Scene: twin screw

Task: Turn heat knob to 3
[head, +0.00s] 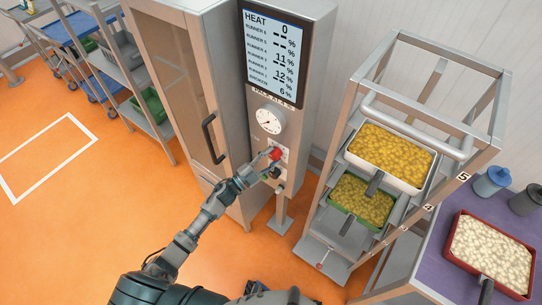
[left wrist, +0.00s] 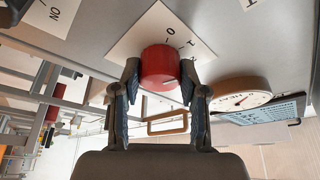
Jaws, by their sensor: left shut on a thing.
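The red heat knob (head: 276,153) sits on the front of the grey control column, below a round gauge. In the left wrist view the knob (left wrist: 160,66) stands on a white scale plate (left wrist: 203,46) with a 0 and a 1 readable. My left gripper (head: 266,160) is shut on the knob, one finger on each side; it fills the lower middle of the left wrist view (left wrist: 160,80). The display (head: 275,55) reads HEAT 0. The other scale numbers are hidden or unclear. My right gripper is not in view.
The round gauge (head: 269,121) is just above the knob. A tall cabinet with a dark handle (head: 213,138) stands left of the column. A rack with trays of yellow food (head: 390,155) stands right. A red-rimmed tray (head: 452,232) sits on a purple surface. Orange floor is free at left.

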